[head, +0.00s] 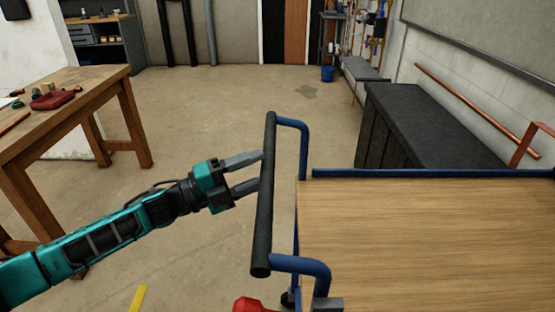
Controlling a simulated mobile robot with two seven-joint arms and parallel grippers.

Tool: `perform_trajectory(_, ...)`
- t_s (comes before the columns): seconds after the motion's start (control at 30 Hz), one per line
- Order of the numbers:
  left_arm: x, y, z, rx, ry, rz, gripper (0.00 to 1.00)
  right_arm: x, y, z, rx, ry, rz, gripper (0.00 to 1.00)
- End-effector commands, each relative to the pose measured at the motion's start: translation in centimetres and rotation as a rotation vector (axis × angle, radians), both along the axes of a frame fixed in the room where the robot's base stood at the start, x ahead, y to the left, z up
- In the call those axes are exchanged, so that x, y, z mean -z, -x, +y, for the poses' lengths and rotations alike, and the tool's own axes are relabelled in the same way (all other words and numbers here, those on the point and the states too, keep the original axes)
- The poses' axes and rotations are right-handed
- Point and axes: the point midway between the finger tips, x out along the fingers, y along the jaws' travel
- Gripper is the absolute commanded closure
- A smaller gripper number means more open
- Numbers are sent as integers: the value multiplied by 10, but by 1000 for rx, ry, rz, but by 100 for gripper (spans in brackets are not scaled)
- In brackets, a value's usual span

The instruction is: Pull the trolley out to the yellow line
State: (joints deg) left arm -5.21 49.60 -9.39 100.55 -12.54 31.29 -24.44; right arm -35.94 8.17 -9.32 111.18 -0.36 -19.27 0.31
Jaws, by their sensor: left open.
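The trolley has a wooden deck (430,240), blue tube frame and a black handle bar (266,205) at its left end, in the head view. My left gripper (257,171) comes in from the left and is open. Its two fingertips point right and reach the left edge of the handle bar in the picture. I cannot tell whether they touch it. Nothing shows between the fingers. A short piece of the yellow line (138,298) shows on the floor at the bottom left. My right gripper is not in view.
A wooden workbench (75,85) with red items stands at the left. A dark cabinet (425,125) stands behind the trolley along the right wall, below a copper pipe (475,108). A blue bucket (328,73) is at the back. The floor between bench and trolley is clear.

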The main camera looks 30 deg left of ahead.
Motion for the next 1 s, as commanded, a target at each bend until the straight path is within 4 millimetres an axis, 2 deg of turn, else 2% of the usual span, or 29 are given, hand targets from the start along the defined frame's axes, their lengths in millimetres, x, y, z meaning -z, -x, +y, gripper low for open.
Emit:
perform_trajectory(0.1,-6,-15,-12,0,2,-4,45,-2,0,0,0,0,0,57)
perform_trajectory(0.33,-9,-34,-29,-1,1,-1,45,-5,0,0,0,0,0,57)
perform_trajectory(0.77,-9,-40,-35,-1,1,1,45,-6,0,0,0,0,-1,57)
perform_trajectory(1.0,-9,-40,-35,-1,1,1,66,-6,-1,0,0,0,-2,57)
